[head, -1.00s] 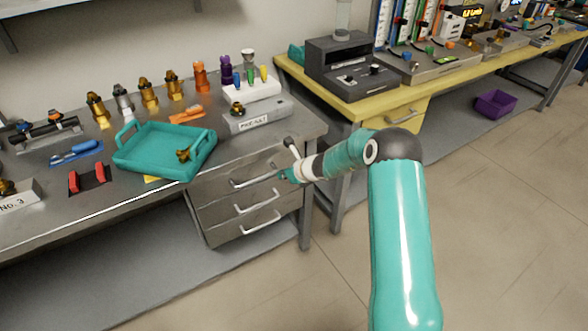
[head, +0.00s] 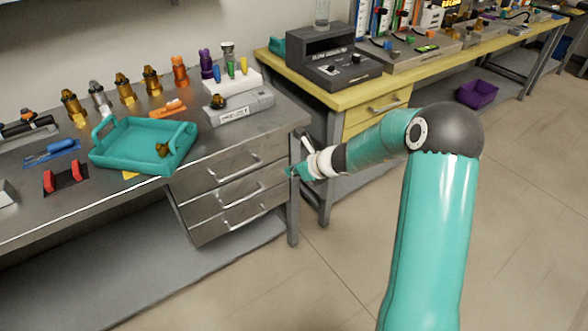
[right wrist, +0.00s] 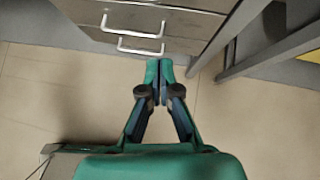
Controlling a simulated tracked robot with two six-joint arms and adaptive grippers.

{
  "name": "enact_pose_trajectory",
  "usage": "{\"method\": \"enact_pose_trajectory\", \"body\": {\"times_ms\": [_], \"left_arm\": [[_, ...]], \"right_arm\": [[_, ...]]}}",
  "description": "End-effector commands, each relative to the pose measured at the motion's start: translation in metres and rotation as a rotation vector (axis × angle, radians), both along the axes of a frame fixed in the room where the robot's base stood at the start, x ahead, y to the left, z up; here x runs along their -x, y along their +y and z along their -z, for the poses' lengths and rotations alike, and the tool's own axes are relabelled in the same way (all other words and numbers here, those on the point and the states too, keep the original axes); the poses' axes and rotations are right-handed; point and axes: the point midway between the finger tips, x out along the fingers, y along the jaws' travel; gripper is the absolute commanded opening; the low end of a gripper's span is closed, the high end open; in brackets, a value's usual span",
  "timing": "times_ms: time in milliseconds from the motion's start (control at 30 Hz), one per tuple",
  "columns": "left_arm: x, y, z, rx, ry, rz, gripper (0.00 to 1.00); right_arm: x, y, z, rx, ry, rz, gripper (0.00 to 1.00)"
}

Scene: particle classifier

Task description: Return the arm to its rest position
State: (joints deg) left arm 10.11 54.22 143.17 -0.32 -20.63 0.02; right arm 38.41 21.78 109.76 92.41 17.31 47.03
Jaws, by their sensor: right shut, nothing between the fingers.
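My right arm reaches up from the bottom right in the head view. Its right gripper (head: 291,172) is in front of the right end of the grey drawer unit, near the bench leg. In the right wrist view the fingers of this gripper (right wrist: 159,68) are together, with nothing between them, over the floor below the drawer handles. My left gripper shows in neither view.
The grey drawer unit (head: 215,196) has bar handles and looks closed. A teal tray (head: 112,163) holding a brass-coloured part (head: 162,149) sits on the metal bench. A yellow bench (head: 346,97) stands behind. The floor (head: 290,285) in front is clear.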

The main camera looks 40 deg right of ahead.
Motion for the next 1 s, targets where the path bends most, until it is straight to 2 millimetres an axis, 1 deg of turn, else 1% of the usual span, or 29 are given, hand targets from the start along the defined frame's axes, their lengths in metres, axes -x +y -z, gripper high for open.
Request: {"method": "enact_pose_trajectory", "body": {"times_ms": [100, 267, 367, 467, 500, 567, 600, 667, 700, 767, 800, 867, 900, 967, 1000], "left_arm": [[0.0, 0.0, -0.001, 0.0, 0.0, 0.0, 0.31], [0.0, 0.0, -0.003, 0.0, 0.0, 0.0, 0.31], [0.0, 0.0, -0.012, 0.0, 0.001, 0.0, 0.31], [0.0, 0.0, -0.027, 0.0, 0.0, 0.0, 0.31], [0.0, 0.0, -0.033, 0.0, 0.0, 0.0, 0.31], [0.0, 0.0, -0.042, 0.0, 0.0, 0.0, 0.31], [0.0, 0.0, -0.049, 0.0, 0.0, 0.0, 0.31], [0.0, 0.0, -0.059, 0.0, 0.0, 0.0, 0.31], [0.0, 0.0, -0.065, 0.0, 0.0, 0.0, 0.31], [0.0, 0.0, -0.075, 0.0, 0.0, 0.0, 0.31], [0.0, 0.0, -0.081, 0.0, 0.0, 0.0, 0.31], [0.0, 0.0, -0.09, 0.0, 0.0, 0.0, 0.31], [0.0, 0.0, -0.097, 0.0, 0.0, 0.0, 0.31], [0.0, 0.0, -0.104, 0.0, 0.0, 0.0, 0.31], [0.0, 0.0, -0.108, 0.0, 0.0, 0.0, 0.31]], "right_arm": [[0.006, 0.0, -0.005, 0.001, 0.0, -0.001, 0.0], [0.006, 0.002, -0.009, 0.0, -0.001, -0.006, 0.0], [-0.002, 0.017, -0.015, -0.008, -0.002, -0.035, 0.0], [-0.014, 0.054, -0.013, -0.039, 0.021, -0.102, 0.0], [-0.016, 0.074, -0.008, -0.058, 0.04, -0.139, 0.0], [-0.014, 0.11, 0.005, -0.075, 0.084, -0.222, 0.0], [-0.008, 0.136, 0.015, -0.076, 0.122, -0.292, 0.0], [0.008, 0.175, 0.032, -0.06, 0.189, -0.42, 0.0], [0.022, 0.2, 0.044, -0.032, 0.236, -0.521, 0.0], [0.049, 0.235, 0.061, 0.023, 0.299, -0.694, 0.0], [0.07, 0.255, 0.071, 0.073, 0.336, -0.824, 0.0], [0.106, 0.283, 0.085, 0.163, 0.378, -1.05, 0.0], [0.131, 0.298, 0.093, 0.235, 0.391, -1.217, 0.0], [0.166, 0.313, 0.102, 0.346, 0.382, -1.467, 0.0], [0.186, 0.321, 0.107, 0.421, 0.356, -1.628, 0.0]]}}
